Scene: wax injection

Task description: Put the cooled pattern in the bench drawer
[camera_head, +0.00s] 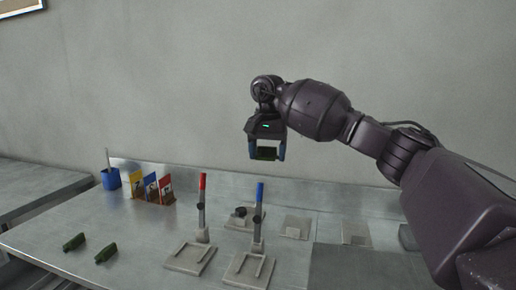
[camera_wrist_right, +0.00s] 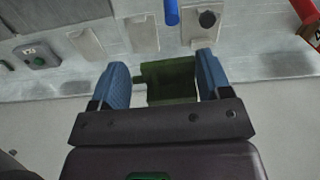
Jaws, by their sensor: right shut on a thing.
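My right gripper (camera_head: 266,151) is raised high above the bench, in front of the wall, with its blue fingers pointing down. It holds a dark green wax pattern (camera_wrist_right: 168,82), which shows between the two fingers in the right wrist view. Two more green patterns lie on the bench at the left front, one (camera_head: 74,242) a little behind the other (camera_head: 106,254). The bench drawer cannot be made out in either view. My left gripper is not in view.
The metal bench (camera_head: 130,222) carries a red-handled clamp (camera_head: 201,205), a blue-handled clamp (camera_head: 259,213), a blue cup (camera_head: 111,179) and a rack of coloured cards (camera_head: 152,187). The air around the gripper is clear.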

